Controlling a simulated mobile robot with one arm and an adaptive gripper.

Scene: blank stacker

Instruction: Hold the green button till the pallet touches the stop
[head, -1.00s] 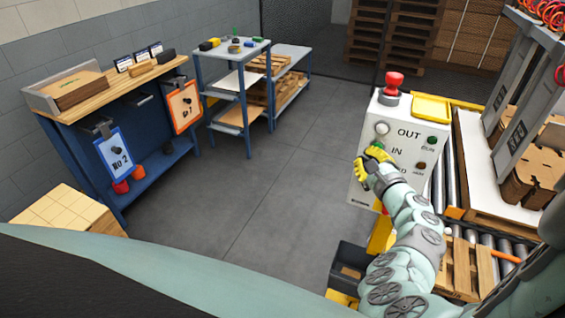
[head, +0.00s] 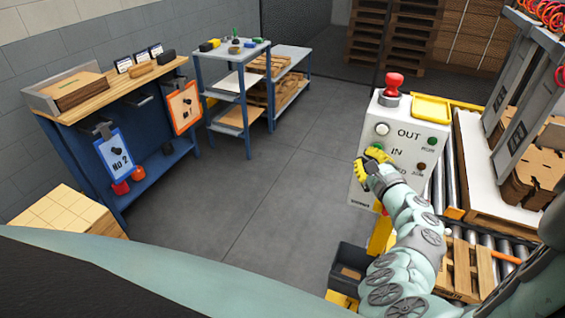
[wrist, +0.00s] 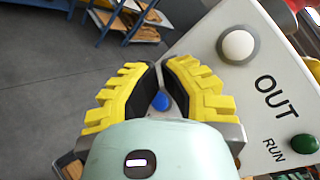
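The control box (head: 365,190) stands right of centre, with a white OUT button (head: 382,129). The green button (head: 380,147) by the IN label shows as a small patch just above my yellow fingers. My gripper (head: 372,156) is in front of the panel there; contact with the button cannot be told. In the wrist view my gripper (wrist: 159,66) has its fingertips together, with nothing seen between them; the green button is hidden there. A wooden pallet (head: 485,268) lies on the roller conveyor (head: 450,180) at lower right. I cannot make out the stop.
A red mushroom button (head: 393,82) and a yellow tray (head: 432,108) top the box. The RUN lamp (head: 432,141) looks dark green. Cardboard blanks (head: 530,178) stand at right. A blue workbench (head: 75,150) and a cart (head: 225,105) stand left; the floor between is clear.

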